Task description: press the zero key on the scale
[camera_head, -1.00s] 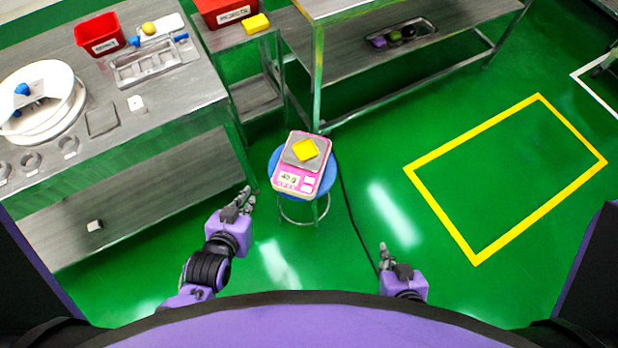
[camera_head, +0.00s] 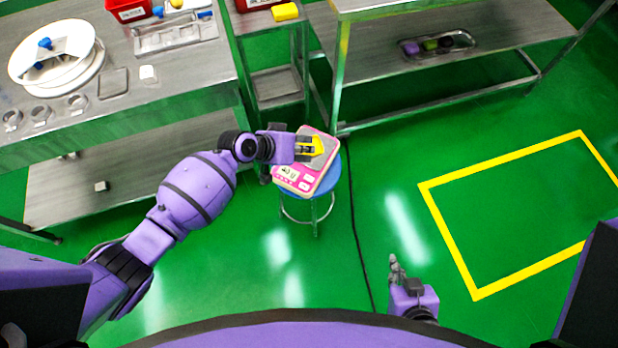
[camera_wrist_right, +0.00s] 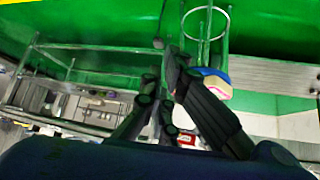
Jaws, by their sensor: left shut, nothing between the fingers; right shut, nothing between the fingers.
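The pink scale (camera_head: 297,184) sits on a blue round stool (camera_head: 329,184), its display and pale keys (camera_head: 306,182) on the near side. A yellow block (camera_head: 317,159) lies on its metal plate, partly hidden by my left gripper. My left gripper (camera_head: 318,147) is shut over the plate at the block; I cannot tell whether it touches the block. The key labels are too small to read. My right gripper (camera_head: 393,260) is shut and empty, low over the floor, right of and apart from the stool. The scale's edge also shows in the right wrist view (camera_wrist_right: 216,87).
A steel table (camera_head: 190,88) with a white round machine (camera_head: 90,75) stands at left. A steel shelf (camera_head: 375,75) holding a tray stands behind the stool. A dark cable (camera_head: 356,235) runs down the floor. The yellow-outlined floor area at right is clear.

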